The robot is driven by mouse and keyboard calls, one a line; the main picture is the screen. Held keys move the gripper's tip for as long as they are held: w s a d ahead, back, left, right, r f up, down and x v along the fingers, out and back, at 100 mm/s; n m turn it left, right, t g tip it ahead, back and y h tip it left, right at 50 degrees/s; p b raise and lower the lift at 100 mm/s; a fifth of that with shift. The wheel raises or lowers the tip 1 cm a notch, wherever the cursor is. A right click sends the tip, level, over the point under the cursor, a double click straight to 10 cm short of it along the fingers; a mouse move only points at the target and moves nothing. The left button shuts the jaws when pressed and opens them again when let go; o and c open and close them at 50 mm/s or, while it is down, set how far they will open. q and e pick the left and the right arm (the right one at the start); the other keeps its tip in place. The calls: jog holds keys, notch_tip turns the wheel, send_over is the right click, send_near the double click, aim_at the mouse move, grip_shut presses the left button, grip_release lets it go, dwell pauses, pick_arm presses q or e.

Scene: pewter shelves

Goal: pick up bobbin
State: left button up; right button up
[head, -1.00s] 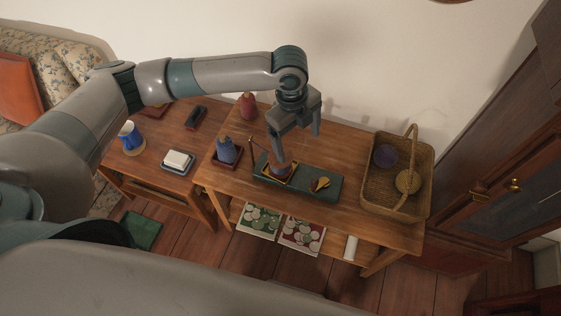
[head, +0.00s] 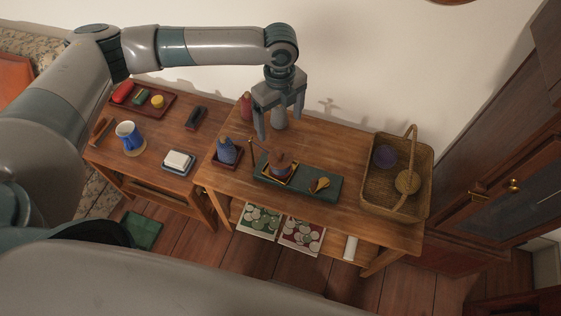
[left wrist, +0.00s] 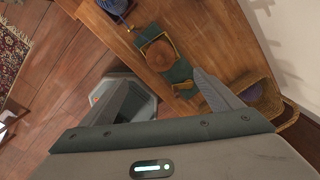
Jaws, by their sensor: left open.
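The bobbin (head: 281,164) looks like a spool with a round brown top and a bluish band. It stands upright in a yellow-edged square frame on a long green board (head: 335,188). In the left wrist view its brown top (left wrist: 160,55) shows above the space between my fingers. My left gripper (head: 281,124) is open, with its fingers pointing down, above and behind the bobbin and apart from it. My right gripper is not in view.
A yellow piece (head: 320,184) lies on the board's right end. A wicker basket (head: 371,207) with a tall handle stands at the right. A blue item (head: 227,151) and a red one (head: 246,107) stand left. The table between board and basket is clear.

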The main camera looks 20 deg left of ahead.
pick_arm(q)
jog(key=p, duration=0.3)
send_over(280, 152)
notch_tip(280, 152, down, 10)
jog(key=shift+r, duration=0.2)
jog(key=shift+f, duration=0.5)
jog(key=shift+f+p, duration=0.7)
jog(key=shift+f, duration=0.1)
notch_tip(280, 152, down, 2)
jog(key=shift+p, duration=0.4)
jog(key=shift+f, duration=0.8)
jog(key=c, duration=1.4)
